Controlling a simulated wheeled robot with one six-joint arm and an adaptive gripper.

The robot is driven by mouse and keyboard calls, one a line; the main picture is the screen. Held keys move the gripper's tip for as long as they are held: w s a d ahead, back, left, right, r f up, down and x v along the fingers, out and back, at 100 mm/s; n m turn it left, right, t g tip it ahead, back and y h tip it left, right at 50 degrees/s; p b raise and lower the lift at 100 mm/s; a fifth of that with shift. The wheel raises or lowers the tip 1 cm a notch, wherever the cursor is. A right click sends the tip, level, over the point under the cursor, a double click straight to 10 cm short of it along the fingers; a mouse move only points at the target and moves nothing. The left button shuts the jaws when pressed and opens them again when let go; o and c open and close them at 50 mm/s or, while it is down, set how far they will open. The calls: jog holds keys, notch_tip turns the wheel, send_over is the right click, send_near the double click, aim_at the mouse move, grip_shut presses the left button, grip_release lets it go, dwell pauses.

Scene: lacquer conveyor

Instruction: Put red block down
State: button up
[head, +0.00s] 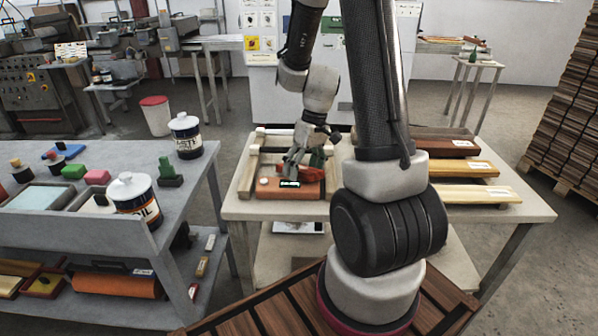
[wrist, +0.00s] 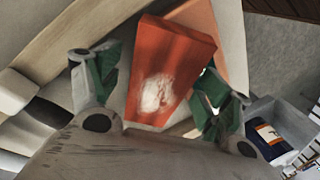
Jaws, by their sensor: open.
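The red block (wrist: 175,55) lies between the two spread fingers of my gripper (wrist: 160,90) in the wrist view. It has a pale, whitish patch on its near part. Gaps show between the block and the fingers, so the jaws are open around it. In the head view my gripper (head: 305,165) is low over the pale table (head: 240,207), and the red block (head: 312,173) is partly hidden by the fingers. An orange slab (head: 285,190) lies just below and in front of it. I cannot tell whether the block touches the slab.
Pale wooden bars (head: 247,177) stand left of my gripper. Several boards (head: 470,168) lie on the table's right side. A grey bench (head: 110,215) with tins and small coloured blocks stands at the left. Stacked planks (head: 570,110) are at the far right.

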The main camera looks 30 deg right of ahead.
jog(key=c, duration=1.3)
jog(key=shift+o, duration=0.2)
